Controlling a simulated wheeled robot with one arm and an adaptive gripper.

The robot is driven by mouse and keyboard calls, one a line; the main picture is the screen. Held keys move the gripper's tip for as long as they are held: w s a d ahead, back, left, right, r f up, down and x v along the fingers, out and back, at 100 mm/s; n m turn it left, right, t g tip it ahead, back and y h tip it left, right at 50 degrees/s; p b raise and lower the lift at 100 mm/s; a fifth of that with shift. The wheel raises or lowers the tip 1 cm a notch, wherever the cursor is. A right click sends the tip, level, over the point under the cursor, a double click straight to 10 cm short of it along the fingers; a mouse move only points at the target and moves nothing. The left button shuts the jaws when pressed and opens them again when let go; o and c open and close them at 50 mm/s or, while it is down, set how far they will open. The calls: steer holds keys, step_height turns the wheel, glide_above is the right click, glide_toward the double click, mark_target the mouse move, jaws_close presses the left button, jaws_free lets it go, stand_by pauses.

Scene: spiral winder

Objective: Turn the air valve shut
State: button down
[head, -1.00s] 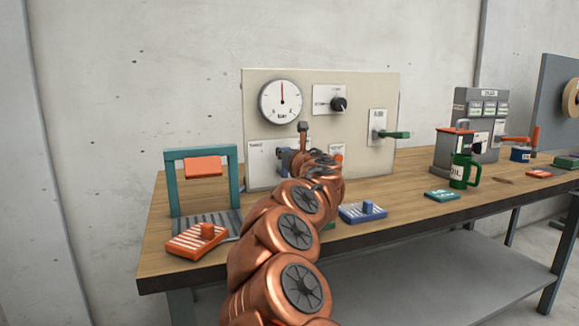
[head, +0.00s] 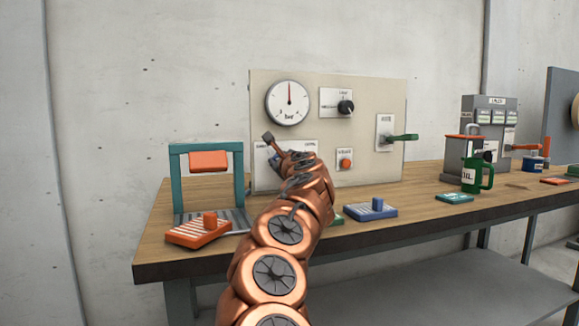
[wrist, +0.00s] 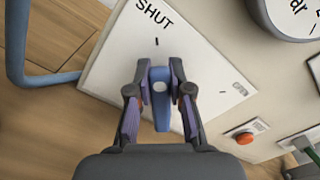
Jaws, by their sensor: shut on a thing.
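The air valve's blue handle (wrist: 161,112) stands between the two fingers of my gripper (wrist: 160,90) in the wrist view. The fingers are shut on it, one on each side. The handle's upper end points at a short tick under the word SHUT on the white valve plate (wrist: 112,75). A second mark, with a small label, lies to the right on the plate. In the head view my gripper (head: 278,157) is at the lower left of the panel. My arm hides most of the valve and part of the plate (head: 302,145) there.
The panel (head: 370,90) carries a pressure gauge (head: 289,103), a black knob (head: 346,107), an orange button (head: 345,163) and a green lever (head: 403,138). A teal frame (head: 178,185) and an orange block (head: 198,231) are left; a blue block (head: 370,210) is right.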

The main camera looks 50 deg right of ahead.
steer(key=shift+w+a+n, duration=0.1)
steer(key=shift+n, duration=0.2)
steer(key=c, duration=1)
jaws_free()
steer(key=shift+c, duration=0.2)
steer(key=v, duration=1.2)
steer(key=shift+a, duration=0.1)
